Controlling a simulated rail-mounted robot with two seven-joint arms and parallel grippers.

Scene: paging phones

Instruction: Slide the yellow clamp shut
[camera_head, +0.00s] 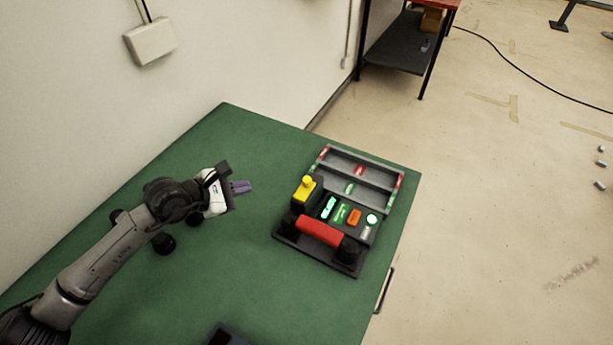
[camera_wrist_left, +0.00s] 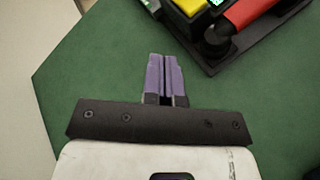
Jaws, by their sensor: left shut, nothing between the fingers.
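The yellow clamp (camera_head: 306,188) sits on the left side of a dark device (camera_head: 337,212) on the green table. A small part of the yellow clamp (camera_wrist_left: 190,6) shows at the top edge of the left wrist view, mostly cut off. My left gripper (camera_head: 248,187) is to the left of the clamp, apart from it, with its purple fingers pointing right. In the left wrist view its fingers (camera_wrist_left: 165,58) are together with nothing between them, over bare green table. My right gripper is not in view.
The device has a red handle (camera_head: 320,232), several coloured buttons and a grey tray (camera_head: 372,176) behind. The green table (camera_head: 200,290) is clear between gripper and device. A dark object (camera_head: 226,335) shows at the bottom edge. A white wall stands at the left.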

